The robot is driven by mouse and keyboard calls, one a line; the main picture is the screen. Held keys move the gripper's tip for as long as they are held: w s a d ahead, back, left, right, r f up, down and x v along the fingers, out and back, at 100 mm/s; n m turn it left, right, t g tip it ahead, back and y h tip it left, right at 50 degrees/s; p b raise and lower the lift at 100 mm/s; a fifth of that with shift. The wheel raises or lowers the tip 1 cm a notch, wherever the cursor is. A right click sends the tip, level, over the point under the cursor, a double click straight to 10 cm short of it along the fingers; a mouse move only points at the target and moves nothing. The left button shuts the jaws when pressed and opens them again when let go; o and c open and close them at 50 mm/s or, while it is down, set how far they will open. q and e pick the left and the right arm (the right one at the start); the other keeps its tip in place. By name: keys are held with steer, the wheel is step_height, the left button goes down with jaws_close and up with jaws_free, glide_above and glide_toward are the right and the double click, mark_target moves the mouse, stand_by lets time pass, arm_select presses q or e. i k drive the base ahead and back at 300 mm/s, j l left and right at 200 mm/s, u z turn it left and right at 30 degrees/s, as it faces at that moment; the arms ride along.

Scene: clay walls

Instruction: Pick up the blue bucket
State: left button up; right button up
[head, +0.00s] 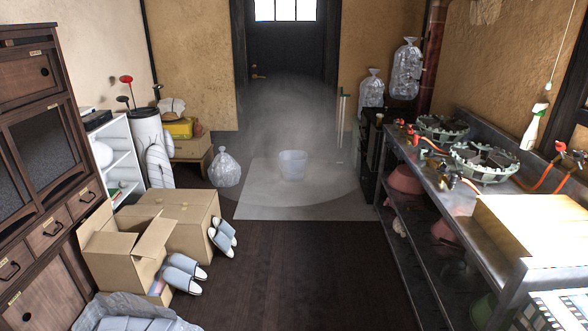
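In the head view a small, pale blue-white bucket (292,165) stands upright on the floor, near the middle of the picture and some way ahead of me. It looks translucent and its opening faces up. It rests on a light grey floor area (310,205) in front of a dark door. Neither of my grippers shows in this view.
Dark wooden floor (270,270) lies clear ahead. On the left are cardboard boxes (180,215), slippers (185,270) and a clear bag (225,168). A metal counter (450,205) with gas burners (485,160) runs along the right. A dark door (285,58) stands behind.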

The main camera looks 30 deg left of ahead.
mark_target(293, 163)
steer(key=i+j+u, duration=0.3)
steer(key=i, duration=0.4)
steer(key=i+j+u, duration=0.25)
steer(key=i, duration=0.5)
steer(key=i+u, duration=0.3)
steer(key=i, duration=2.6)
steer(key=j, duration=0.1)
